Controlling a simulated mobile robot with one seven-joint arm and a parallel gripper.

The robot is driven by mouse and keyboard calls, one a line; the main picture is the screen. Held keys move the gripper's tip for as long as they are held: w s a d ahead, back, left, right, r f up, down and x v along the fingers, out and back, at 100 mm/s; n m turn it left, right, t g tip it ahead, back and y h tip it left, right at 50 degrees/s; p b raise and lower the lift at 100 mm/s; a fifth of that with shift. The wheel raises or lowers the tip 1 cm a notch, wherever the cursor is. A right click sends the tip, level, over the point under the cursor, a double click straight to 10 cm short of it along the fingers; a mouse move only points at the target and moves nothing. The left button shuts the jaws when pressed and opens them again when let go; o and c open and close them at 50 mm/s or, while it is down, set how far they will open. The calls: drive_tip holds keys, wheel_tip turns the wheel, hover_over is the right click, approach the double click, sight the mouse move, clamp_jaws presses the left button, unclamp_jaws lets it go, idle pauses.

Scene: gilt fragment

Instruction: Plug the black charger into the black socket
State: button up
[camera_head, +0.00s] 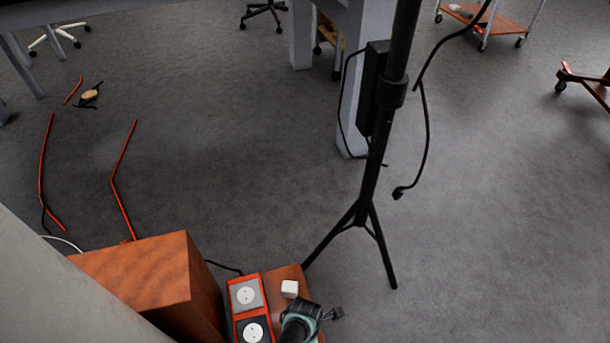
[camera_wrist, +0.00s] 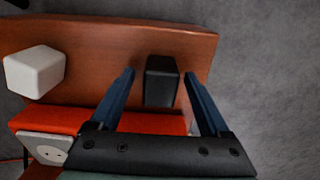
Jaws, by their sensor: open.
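The black charger (camera_wrist: 160,82) stands on the brown wooden surface in the wrist view. My gripper (camera_wrist: 158,74) is open, its two blue fingers on either side of the charger, with a gap visible on each side. In the head view my gripper (camera_head: 322,314) is at the bottom, right of the red socket box (camera_head: 235,305); I cannot clearly make out the charger there. The black socket (camera_head: 254,331) is the nearer one on the box, with a round white face in a dark frame. A lighter grey-framed socket (camera_head: 246,294) sits behind it.
A white charger (camera_head: 289,288) stands on the wooden surface (camera_head: 285,273), also in the wrist view (camera_wrist: 35,72). A wooden box (camera_head: 150,275) is left of the socket box. A black tripod stand (camera_head: 368,200) with hanging cables rises behind. Open grey floor lies right.

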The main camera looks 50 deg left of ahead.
drive_tip(key=shift+c, duration=0.2)
clamp_jaws()
drive_tip(key=shift+r, duration=0.1)
wheel_tip(320, 180, up, 10)
drive_tip(key=p, duration=1)
idle(0.5)
